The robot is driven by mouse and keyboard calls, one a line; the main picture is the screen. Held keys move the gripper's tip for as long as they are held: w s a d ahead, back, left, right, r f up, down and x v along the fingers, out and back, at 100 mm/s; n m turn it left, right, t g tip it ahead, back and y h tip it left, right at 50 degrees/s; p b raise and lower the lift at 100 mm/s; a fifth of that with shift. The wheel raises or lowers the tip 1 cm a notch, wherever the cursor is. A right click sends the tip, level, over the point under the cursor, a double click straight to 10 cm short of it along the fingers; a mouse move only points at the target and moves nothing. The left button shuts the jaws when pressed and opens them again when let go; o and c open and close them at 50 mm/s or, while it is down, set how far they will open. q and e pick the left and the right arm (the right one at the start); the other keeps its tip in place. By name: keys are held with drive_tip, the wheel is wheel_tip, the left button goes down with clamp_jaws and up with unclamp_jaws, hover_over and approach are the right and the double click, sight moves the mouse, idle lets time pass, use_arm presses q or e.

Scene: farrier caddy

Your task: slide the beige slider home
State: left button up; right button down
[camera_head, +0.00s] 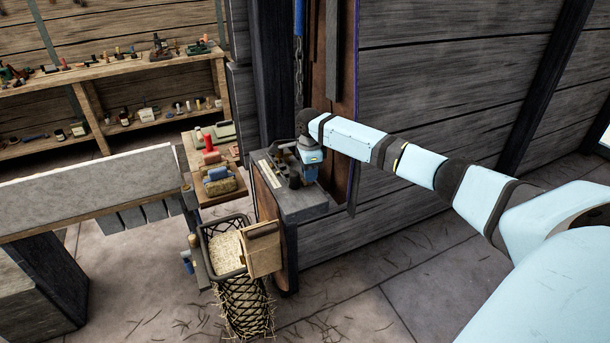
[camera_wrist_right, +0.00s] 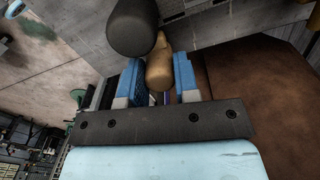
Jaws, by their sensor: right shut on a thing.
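My right gripper (camera_head: 308,155) reaches in from the right, over the top of a grey-topped box (camera_head: 305,203) beside the dark post. In the right wrist view its two blue fingers (camera_wrist_right: 158,82) are shut on a beige, rounded piece (camera_wrist_right: 158,68), which looks like the beige slider. A dark grey rounded cylinder (camera_wrist_right: 132,27) stands right next to the beige piece. In the head view the gripper and wrist hide the beige piece. I cannot tell how far along its travel it is. My left gripper is not in view.
A hay-filled basket with netting (camera_head: 247,302) and a wooden panel (camera_head: 263,250) stand in front of the box. A small wooden stand (camera_head: 222,193) holds brushes to its left. A grey-topped bench (camera_head: 85,192) and tool shelves (camera_head: 150,65) lie farther left. Floor at front right is clear.

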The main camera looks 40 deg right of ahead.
drive_tip(key=shift+w+d+r, duration=0.1)
drive_tip(key=shift+w+r, duration=0.05)
drive_tip(key=shift+r, duration=0.05)
drive_tip(key=c, duration=1)
unclamp_jaws()
drive_tip(key=shift+c, duration=0.2)
drive_tip(key=shift+o, duration=1)
drive_tip(key=shift+w+f, duration=0.1)
drive_tip(key=shift+f, duration=0.1)
wheel_tip(320, 180, up, 14)
drive_tip(key=b, duration=0.2)
drive_tip(key=shift+b, duration=0.3)
drive_tip(key=shift+f, duration=0.1)
